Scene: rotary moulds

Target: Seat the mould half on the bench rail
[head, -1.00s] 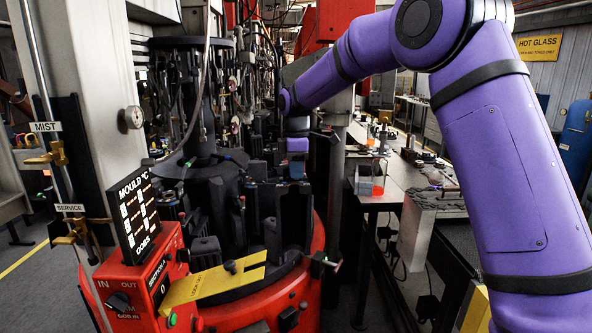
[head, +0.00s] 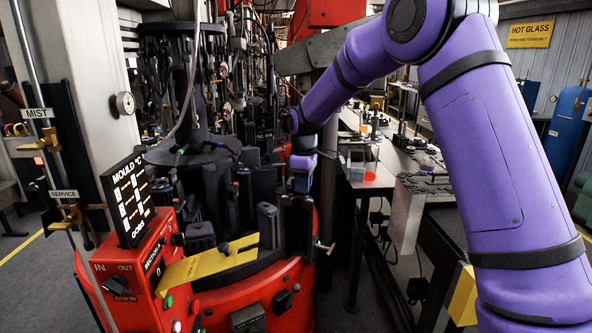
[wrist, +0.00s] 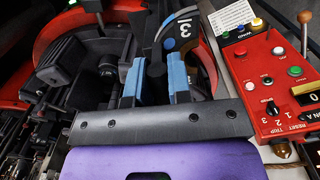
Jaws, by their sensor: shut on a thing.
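In the wrist view my gripper (wrist: 157,84) has its two blue fingers close together on a dark mould half (wrist: 157,62). A dark plate with a white number and a blue edge shows just beyond the fingertips; I cannot tell whether it belongs to the held piece. In the head view my gripper (head: 302,182) hangs at the right side of the rotary machine, above a dark upright block. The held piece is too dark there to separate from the machine. The bench (head: 384,178) stands to the right of my gripper. I cannot make out its rail clearly.
A red control box (head: 140,285) and a yellow plate (head: 208,267) stand at the machine's front left. The wrist view shows a red button panel (wrist: 265,75) at the right. A clear container with orange contents (head: 369,172) is on the bench. Dark floor separates machine and bench.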

